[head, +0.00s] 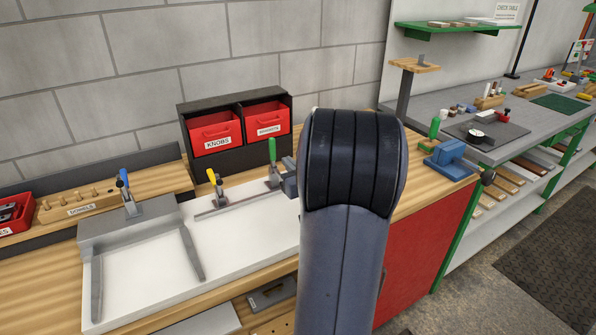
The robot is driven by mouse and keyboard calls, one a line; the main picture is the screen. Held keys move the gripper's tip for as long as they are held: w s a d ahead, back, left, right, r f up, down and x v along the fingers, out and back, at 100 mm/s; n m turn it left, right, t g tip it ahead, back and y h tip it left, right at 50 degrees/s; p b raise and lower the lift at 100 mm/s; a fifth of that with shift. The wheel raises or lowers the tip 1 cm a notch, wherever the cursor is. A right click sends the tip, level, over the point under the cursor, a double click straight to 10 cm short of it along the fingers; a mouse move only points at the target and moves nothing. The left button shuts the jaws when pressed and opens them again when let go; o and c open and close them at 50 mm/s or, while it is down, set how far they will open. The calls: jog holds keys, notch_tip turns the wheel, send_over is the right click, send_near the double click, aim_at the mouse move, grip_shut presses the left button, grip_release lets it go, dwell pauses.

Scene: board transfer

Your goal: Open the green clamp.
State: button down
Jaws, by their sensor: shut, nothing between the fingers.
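The green clamp (272,151) stands at the back right of the white board (250,229), on a metal base. Its green handle points up. A small grey-blue part of my gripper (288,178) shows just right of the clamp, at the left edge of my arm. The rest of my gripper is hidden behind my arm. It is shut with nothing held. I cannot tell whether it touches the clamp. The yellow clamp (214,183) and the blue clamp (126,190) stand further left, handles up.
A black rack with red bins (215,133) stands behind the board. A wooden dowel block (80,205) is at the left. A blue vise (450,158) and a green-handled tool (433,130) sit right of my arm. My arm hides the bench's middle.

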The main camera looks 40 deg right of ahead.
aim_at(273, 147)
jog(key=p+x, duration=0.1)
jog(key=x, duration=0.5)
jog(key=shift+w+d, duration=0.15)
jog(key=shift+w, duration=0.2)
jog(key=shift+r+p, duration=0.15)
jog(key=shift+p, duration=0.15)
